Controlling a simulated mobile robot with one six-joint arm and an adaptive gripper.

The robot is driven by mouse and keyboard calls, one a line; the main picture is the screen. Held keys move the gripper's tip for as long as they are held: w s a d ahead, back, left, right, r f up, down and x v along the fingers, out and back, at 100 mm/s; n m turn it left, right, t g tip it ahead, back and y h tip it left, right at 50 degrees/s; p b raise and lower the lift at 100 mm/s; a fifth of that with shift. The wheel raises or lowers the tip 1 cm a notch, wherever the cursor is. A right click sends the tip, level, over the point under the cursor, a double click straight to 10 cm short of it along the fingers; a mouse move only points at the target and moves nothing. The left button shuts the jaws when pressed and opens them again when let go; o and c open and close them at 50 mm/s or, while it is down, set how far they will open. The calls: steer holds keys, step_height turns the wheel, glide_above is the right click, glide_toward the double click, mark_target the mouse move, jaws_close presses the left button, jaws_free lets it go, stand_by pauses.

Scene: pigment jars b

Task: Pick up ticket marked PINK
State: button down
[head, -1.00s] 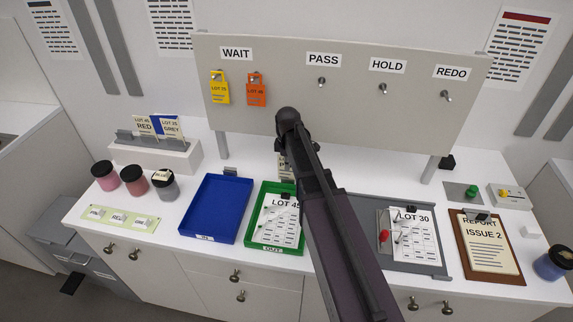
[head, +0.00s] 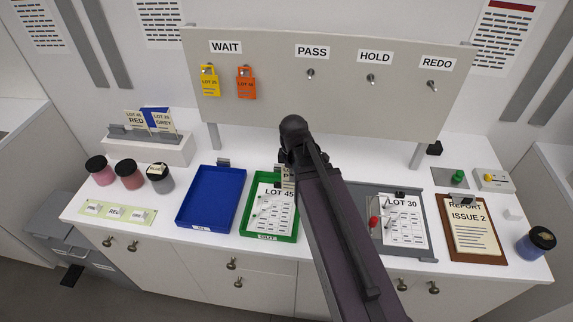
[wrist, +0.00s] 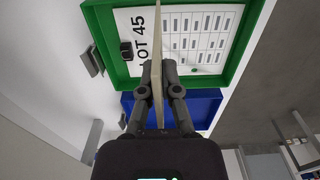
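My gripper (wrist: 157,68) is shut on a thin cream ticket (wrist: 158,40), seen edge-on in the wrist view. In the head view a strip of this ticket (head: 287,179) shows left of my arm, above the back of the green tray; its lettering starts with P, and the rest is hidden. The fingers are hidden behind my arm there. The white ticket rack (head: 150,150) at the back left holds tickets marked RED (head: 136,121) and GREY (head: 162,121), with a blue panel behind them.
The green tray (head: 246,205) with the LOT 45 sheet lies under the ticket, beside the blue tray (head: 213,195). A grey tray (head: 425,215) with the LOT 30 sheet lies right of my arm. The hook board (head: 330,105) stands behind. Three jars (head: 130,178) stand at left.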

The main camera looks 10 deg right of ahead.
steer(key=shift+s+d+r, duration=0.1)
steer(key=shift+s, duration=1.1)
